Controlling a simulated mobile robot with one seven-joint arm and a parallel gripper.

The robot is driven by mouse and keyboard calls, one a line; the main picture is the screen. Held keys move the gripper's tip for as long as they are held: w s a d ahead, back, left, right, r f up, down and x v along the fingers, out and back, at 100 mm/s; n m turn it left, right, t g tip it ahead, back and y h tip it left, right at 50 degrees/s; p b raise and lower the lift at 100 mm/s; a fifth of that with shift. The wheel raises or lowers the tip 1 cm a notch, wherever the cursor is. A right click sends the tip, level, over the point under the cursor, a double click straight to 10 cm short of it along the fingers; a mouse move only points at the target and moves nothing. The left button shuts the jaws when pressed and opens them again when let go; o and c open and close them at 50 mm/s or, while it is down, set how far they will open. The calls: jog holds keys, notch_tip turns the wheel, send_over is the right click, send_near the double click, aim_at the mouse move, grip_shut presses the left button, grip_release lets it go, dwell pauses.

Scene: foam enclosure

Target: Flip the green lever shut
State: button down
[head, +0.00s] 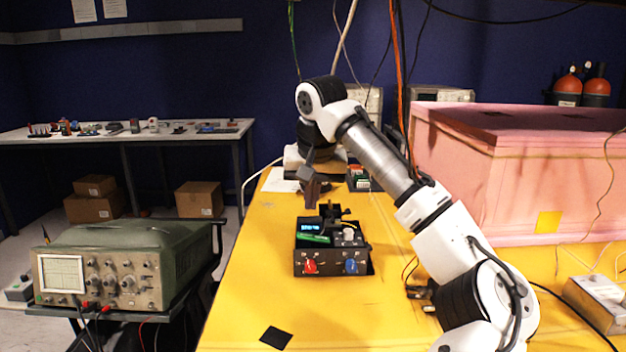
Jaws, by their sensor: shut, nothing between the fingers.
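A small black control box (310,264) sits on the yellow table. It has a lit blue display, a red knob and a blue knob on its front. A green piece, apparently the green lever (313,239), lies near the display on the left of its top. Whether it is raised or flat is too small to tell. My gripper (312,205) points down just above the back left of the box, apart from the green lever. It is shut and empty.
A pink foam block (545,165) stands at the right of the yellow table (240,300). A green oscilloscope (110,265) stands on a cart at the left. A grey metal box (598,302) with cables lies at the right edge.

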send_over(305, 235)
jog(key=s, duration=0.1)
jog(key=f, duration=0.4)
jog(key=shift+d+f, duration=0.35)
jog(key=shift+d, duration=0.05)
jog(key=shift+a+f, duration=0.25)
jog(key=shift+f, duration=0.6)
jog(key=shift+p, duration=0.4)
